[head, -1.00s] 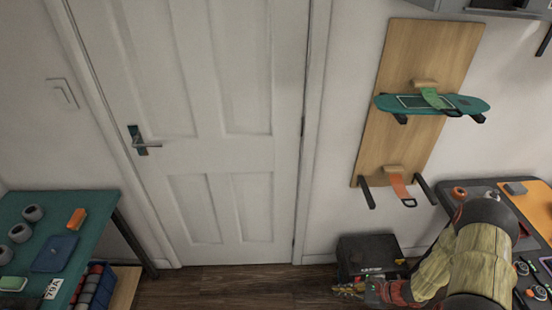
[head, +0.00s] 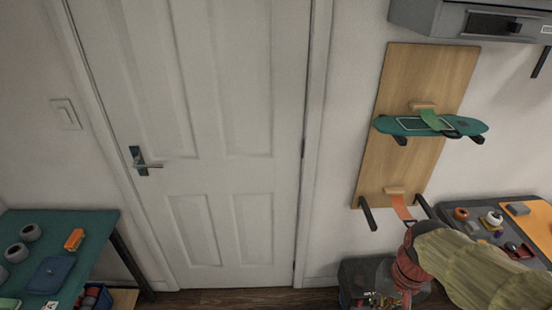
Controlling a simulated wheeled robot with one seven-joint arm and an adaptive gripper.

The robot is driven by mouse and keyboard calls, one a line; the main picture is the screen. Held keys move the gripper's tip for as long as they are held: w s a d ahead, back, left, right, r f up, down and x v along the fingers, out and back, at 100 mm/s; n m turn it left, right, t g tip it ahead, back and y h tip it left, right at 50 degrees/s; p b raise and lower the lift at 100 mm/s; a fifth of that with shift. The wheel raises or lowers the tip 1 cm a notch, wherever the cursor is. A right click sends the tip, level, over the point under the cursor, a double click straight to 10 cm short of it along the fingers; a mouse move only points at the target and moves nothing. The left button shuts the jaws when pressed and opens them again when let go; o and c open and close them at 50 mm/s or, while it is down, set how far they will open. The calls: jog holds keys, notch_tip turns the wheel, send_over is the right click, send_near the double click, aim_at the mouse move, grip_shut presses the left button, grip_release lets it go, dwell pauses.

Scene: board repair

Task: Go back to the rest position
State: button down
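My arm reaches in from the lower right in the head view, its wrist bent downward in front of a black box (head: 362,272). My gripper (head: 398,298) is at the bottom edge of the picture. It is small and mostly cut off, so its fingers and anything between them cannot be made out. No separate task object can be told apart.
A teal skateboard deck (head: 430,126) rests on pegs on a wooden wall panel (head: 385,165). A dark workbench (head: 452,205) with small parts stands at right, below a grey cabinet (head: 450,20). A green table (head: 100,220) stands at left. A closed white door (head: 215,180) fills the middle.

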jog(key=s+a+r+n+t, duration=0.1)
jog(key=a+r+t, duration=0.1)
jog(key=r, duration=0.4)
jog(key=s+a+r+n+t+h, duration=0.1)
jog(key=a+r+n+t, duration=0.1)
jog(key=r, duration=0.5)
jog(key=shift+s+a+r+t, duration=0.2)
jog(key=shift+a+t, duration=0.1)
jog(key=shift+t, duration=0.3)
